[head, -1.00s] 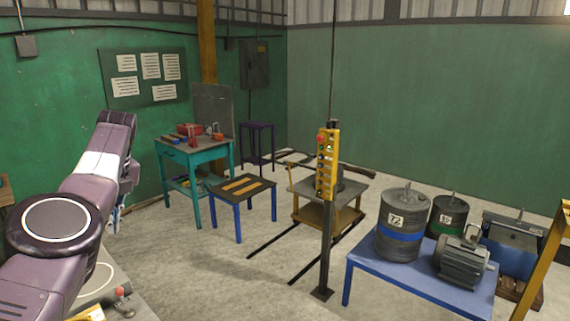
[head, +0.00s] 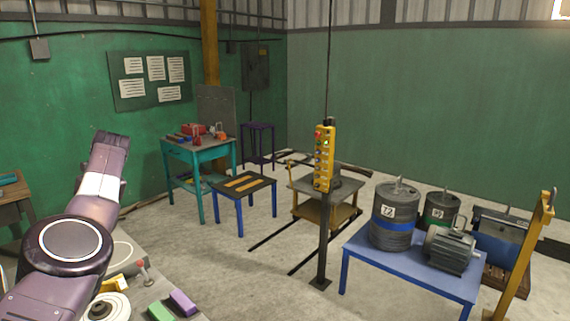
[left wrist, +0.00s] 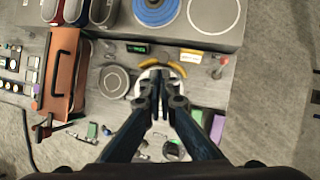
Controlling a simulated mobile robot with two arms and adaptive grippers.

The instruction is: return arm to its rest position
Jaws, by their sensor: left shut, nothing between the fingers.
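My left arm (head: 90,215) rises on the left of the head view, its purple links bent at a dark round joint. Its gripper is hidden in that view. In the left wrist view my left gripper (left wrist: 160,88) points down over a grey worktop (left wrist: 118,55), fingers together with nothing between them. A white round thing (left wrist: 176,68) shows just behind the fingertips; I cannot tell how far below it is. My right gripper is in neither view.
On the worktop are a purple block (head: 183,302), a green block (head: 160,311), a red-knobbed lever (head: 141,266) and an orange-brown case (left wrist: 66,72). A yellow control box (head: 324,158) stands on a post. A blue table (head: 365,262) bears drums and a motor. Floor between is open.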

